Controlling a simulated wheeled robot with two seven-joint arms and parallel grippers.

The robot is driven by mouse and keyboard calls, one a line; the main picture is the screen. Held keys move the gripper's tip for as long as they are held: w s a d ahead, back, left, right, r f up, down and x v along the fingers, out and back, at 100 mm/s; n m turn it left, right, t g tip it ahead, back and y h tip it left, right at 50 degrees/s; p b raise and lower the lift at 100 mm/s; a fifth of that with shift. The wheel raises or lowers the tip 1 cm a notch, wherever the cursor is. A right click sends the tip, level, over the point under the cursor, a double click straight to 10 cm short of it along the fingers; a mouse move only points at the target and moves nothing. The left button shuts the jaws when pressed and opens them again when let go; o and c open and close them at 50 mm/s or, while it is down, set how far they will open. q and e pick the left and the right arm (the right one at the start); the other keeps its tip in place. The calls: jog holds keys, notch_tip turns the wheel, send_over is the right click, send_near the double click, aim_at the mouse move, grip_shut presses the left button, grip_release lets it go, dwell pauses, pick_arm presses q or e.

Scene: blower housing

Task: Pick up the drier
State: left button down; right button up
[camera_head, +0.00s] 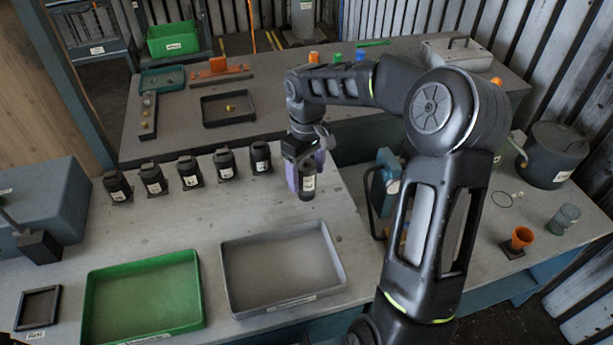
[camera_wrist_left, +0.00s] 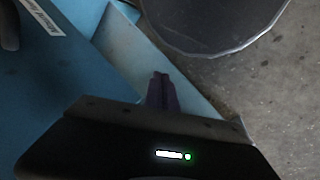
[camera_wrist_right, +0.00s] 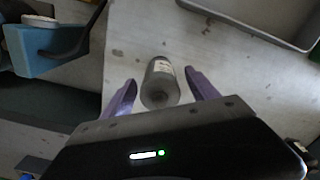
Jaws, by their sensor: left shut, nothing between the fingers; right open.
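The drier, a dark grey cylinder with a pale label (camera_head: 308,184), is at the right edge of the near bench. My right gripper (camera_head: 299,174) is over it with purple fingers pointing down. In the right wrist view the drier (camera_wrist_right: 161,80) lies between the two spread fingers (camera_wrist_right: 160,90), with a gap on each side. The right gripper is open. Whether the drier's base touches the bench is hard to tell. My left gripper shows only in the left wrist view, its purple fingers together (camera_wrist_left: 162,92) and empty.
Several black labelled units (camera_head: 190,171) stand in a row left of the drier. A green tray (camera_head: 91,300) and a grey tray (camera_head: 232,300) lie at the front. A blue device (camera_head: 384,180) stands right of the drier. Bench between units and trays is clear.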

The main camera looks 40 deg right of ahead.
jog(key=shift+c, duration=0.3)
grip_shut()
dwell(0.6)
